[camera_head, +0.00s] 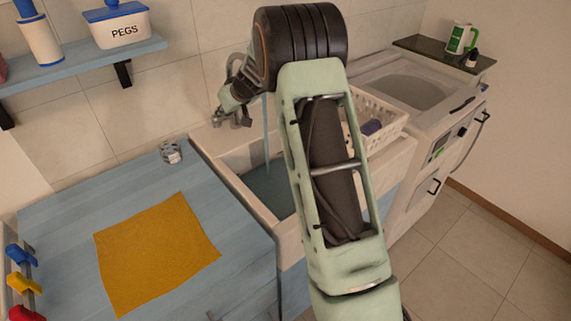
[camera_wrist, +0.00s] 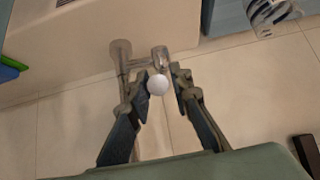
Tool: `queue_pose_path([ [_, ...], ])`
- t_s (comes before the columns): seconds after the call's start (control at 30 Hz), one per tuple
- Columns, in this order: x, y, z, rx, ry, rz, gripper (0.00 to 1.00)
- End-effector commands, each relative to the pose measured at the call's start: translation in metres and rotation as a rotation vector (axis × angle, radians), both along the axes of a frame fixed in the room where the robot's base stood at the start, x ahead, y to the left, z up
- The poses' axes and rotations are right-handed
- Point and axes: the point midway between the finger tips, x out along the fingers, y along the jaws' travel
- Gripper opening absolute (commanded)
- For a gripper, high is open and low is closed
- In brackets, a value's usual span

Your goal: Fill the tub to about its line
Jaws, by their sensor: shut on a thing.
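The tub is a pale sink basin (camera_head: 235,178) set beside the blue counter. Blue-grey water (camera_head: 272,190) lies in it, and a thin stream falls into it from above. My arm hides much of its right side, and I cannot make out a fill line. The chrome tap (camera_head: 240,118) is on the wall behind the tub; it also shows in the wrist view (camera_wrist: 122,58). My gripper (camera_wrist: 162,84) is shut on the tap's lever, which ends in a white knob (camera_wrist: 157,85) between the fingers. In the head view, my gripper is at the tap, partly hidden by my wrist.
A white basket (camera_head: 385,115) with a purple item stands at the tub's right. A striped metal jar (camera_head: 171,152) and an ochre cloth (camera_head: 155,250) are on the blue counter (camera_head: 65,215). A washing machine (camera_head: 435,130) stands further right. A shelf (camera_head: 80,68) hangs upper left.

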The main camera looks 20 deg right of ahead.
Motion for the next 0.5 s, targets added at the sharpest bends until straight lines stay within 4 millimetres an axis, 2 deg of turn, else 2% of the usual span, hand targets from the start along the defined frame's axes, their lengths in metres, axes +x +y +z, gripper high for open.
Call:
queue_pose_path([
  [0.5,-0.0007,-0.0011,-0.0028,0.000,-0.001,-0.001,0.08],
])
